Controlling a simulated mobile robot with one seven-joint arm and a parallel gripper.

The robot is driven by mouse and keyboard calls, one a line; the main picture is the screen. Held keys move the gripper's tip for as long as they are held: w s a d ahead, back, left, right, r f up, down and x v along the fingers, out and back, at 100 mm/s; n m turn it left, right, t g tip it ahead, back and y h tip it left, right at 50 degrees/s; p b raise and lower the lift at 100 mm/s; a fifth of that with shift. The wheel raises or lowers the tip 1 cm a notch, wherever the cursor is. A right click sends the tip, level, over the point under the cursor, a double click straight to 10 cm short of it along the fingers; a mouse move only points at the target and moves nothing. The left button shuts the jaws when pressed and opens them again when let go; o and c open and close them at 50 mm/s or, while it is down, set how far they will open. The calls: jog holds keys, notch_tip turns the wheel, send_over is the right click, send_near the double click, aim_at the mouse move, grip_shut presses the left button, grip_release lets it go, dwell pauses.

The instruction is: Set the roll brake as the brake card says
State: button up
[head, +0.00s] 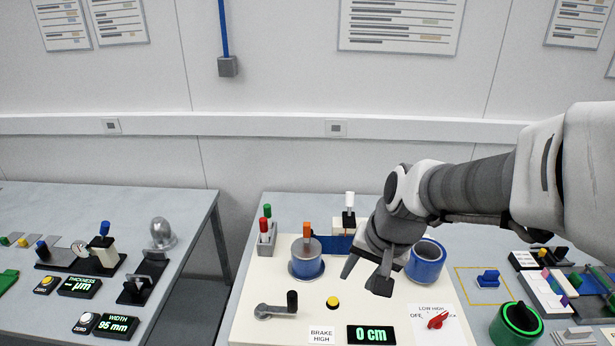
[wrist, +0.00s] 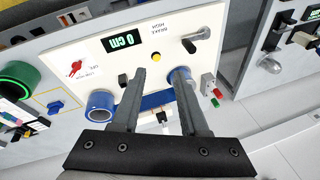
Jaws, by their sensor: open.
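The brake card (head: 321,335) is a small white label reading "BRAKE HIGH" at the front of the cream panel. The roll brake knob (head: 438,320) is a red pointer knob on a white plate marked OFF, LOW and HIGH, right of the display. It lies slantwise; I cannot tell which mark it points to. In the wrist view the red knob (wrist: 76,68) is at the left and the card (wrist: 158,27) at the top. My gripper (head: 366,272) is open and empty above the panel, behind and left of the knob, touching nothing visible. Its fingers show in the wrist view (wrist: 158,77).
A display (head: 371,335) reads "0 cm". A yellow button (head: 333,302), a crank (head: 275,311), a blue roll (head: 307,265) with an orange-topped post and a second blue roll (head: 427,262) share the panel area.

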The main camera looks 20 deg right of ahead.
jog(key=w+d+f+m+g+h, duration=0.1)
jog(key=w+d+f+m+h, duration=0.1)
jog(key=d+f+m, duration=0.45)
jog(key=m+g+h, duration=0.2)
jog(key=h, duration=0.2)
send_near(437, 318)
jog(key=b+x, duration=0.6)
jog(key=x, duration=0.3)
jog(key=shift+d+f, duration=0.1)
jog(key=shift+f, duration=0.05)
grip_shut()
